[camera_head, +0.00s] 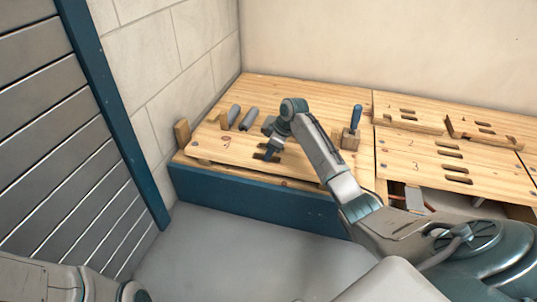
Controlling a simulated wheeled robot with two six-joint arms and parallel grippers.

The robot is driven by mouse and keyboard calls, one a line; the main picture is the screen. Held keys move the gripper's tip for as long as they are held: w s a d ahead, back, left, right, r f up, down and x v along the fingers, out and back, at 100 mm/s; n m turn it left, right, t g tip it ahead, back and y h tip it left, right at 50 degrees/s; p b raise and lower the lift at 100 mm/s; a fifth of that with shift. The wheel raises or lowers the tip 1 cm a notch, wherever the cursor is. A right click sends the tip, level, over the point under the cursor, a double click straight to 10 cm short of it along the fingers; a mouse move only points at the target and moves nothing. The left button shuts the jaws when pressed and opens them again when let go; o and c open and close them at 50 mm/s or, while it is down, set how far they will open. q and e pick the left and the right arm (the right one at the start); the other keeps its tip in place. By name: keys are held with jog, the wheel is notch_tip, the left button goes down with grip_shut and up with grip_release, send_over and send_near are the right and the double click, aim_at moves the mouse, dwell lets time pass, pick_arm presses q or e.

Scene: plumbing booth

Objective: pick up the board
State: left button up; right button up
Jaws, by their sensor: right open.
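Several wooden boards with paired dark slots lie on the bench. One large board (222,155) covers the left part, with its slots beside my right gripper. Another flat board (420,147) lies to the right, and two smaller slotted boards (408,124) and (490,133) are behind it. I cannot tell which one the task means. My right gripper (268,152) is open, pointing down over the slots of the left board near its front edge. Whether it touches the board is unclear. My left gripper is out of view.
Two grey cylinders (249,119) lie on the left board. A blue-handled tool (355,118) stands in a wooden block (350,140). The bench has a blue front (250,201). An open gap shows right of centre. A slatted shutter (40,120) stands left.

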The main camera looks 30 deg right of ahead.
jog(key=shift+f+p, duration=0.15)
jog(key=shift+p, duration=0.2)
dwell(0.5)
grip_shut()
